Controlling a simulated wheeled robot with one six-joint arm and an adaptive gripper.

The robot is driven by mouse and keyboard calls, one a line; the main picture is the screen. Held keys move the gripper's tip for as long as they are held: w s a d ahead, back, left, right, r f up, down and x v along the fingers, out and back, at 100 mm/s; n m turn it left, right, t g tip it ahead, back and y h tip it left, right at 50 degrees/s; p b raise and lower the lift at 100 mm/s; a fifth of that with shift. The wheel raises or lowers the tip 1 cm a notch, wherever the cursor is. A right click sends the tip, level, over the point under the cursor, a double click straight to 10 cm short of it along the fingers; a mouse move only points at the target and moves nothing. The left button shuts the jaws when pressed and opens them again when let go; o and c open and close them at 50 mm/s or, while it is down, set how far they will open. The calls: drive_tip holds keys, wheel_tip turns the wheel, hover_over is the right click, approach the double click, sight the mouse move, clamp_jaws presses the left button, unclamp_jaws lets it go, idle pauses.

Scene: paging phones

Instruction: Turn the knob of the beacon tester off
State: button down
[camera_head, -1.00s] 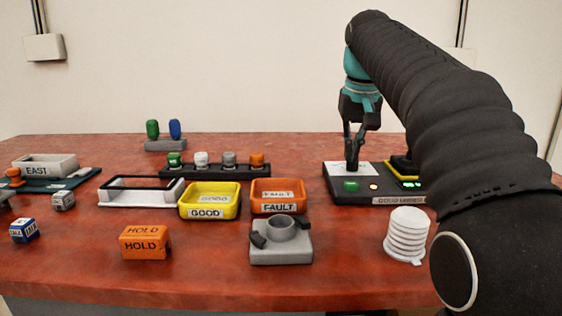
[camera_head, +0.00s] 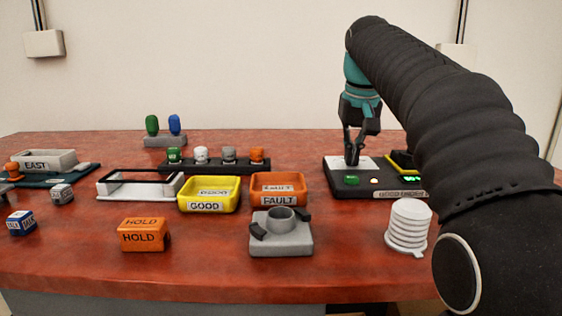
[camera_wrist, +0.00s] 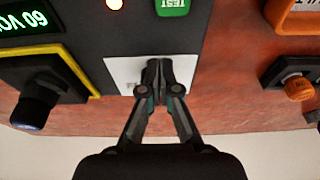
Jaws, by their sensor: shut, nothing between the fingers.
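The tester is a dark panel (camera_head: 345,189) at the right of the table, with a green TEST button (camera_head: 352,180), a lit lamp (camera_head: 374,180) and a white plate. In the wrist view a black knob (camera_wrist: 36,105) shows on that unit, at the left, beside the display (camera_wrist: 22,18). My gripper (camera_head: 352,160) is shut and empty. Its fingertips (camera_wrist: 153,72) point at the white plate (camera_wrist: 124,74), to the right of the knob; contact is unclear.
A stack of white discs (camera_head: 409,226) stands in front of the tester. An orange FAULT tray (camera_head: 279,199), a yellow GOOD tray (camera_head: 207,208) and a grey fixture (camera_head: 281,246) lie to its left. A row of coloured knobs (camera_head: 214,165) stands behind the trays.

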drive_tip(key=shift+d+p, duration=0.75)
drive_tip(key=shift+p, duration=0.55)
drive_tip(key=shift+d+p, duration=0.35)
drive_tip(key=shift+p, duration=0.35)
drive_tip(key=shift+s+d, duration=0.1)
idle(0.3)
drive_tip(key=shift+s, duration=0.2)
drive_tip(key=shift+w+p+v, duration=0.15)
drive_tip(key=shift+p+v, duration=0.1)
drive_tip(key=shift+v, duration=0.35)
drive_tip(key=shift+w+p+v, duration=0.15)
drive_tip(key=shift+p+v, duration=0.1)
drive_tip(key=shift+v, duration=0.3)
drive_tip(key=shift+w+v, duration=0.2)
drive_tip(key=shift+v, duration=0.7)
drive_tip(key=shift+w+v, duration=0.25)
drive_tip(key=shift+v, duration=0.7)
drive_tip(key=shift+r, duration=0.1)
